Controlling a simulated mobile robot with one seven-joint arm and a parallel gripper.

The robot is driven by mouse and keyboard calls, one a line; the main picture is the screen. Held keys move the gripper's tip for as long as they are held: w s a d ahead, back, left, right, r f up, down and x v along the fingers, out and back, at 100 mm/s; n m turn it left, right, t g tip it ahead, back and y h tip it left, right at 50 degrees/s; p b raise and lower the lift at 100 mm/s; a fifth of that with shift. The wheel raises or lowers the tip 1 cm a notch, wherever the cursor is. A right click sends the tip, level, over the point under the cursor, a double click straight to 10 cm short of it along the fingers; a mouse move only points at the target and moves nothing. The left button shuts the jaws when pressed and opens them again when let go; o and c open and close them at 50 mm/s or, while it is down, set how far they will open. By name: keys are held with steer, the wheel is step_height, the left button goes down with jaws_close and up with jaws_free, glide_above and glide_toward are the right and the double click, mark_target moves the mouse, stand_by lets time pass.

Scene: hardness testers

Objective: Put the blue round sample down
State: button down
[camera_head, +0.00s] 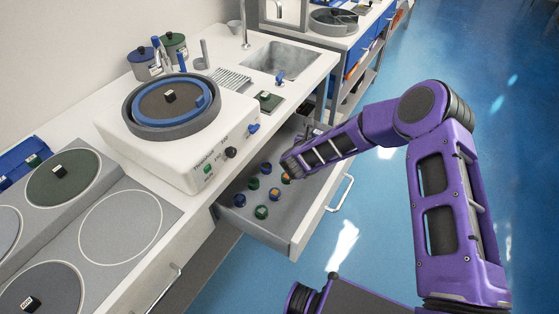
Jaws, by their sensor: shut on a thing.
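My gripper (287,172) reaches down over the open drawer (300,225) from the right. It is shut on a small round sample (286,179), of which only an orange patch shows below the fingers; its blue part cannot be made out. Whether this sample touches the drawer floor cannot be told. Other round samples lie in the drawer to the left of the gripper: a blue one (239,200), a blue one with an orange top (274,194), a green one (261,212), another green one (253,183) and a small blue one (265,168).
A white polishing machine (190,150) with a blue-rimmed disc stands on the counter left of the drawer. A sink (280,58) lies behind. The drawer's front wall and handle (341,192) are near my arm. The drawer's front corner is bare.

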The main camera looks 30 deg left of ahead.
step_height(320, 180, down, 10)
steer(key=shift+r+b, duration=0.1)
steer(key=shift+b, duration=0.35)
steer(key=shift+f, duration=0.2)
steer(key=shift+c, duration=1.8)
jaws_free()
steer(key=shift+r, duration=0.1)
steer(key=shift+r, duration=0.1)
steer(key=p+v, duration=0.1)
steer(key=v, duration=1.1)
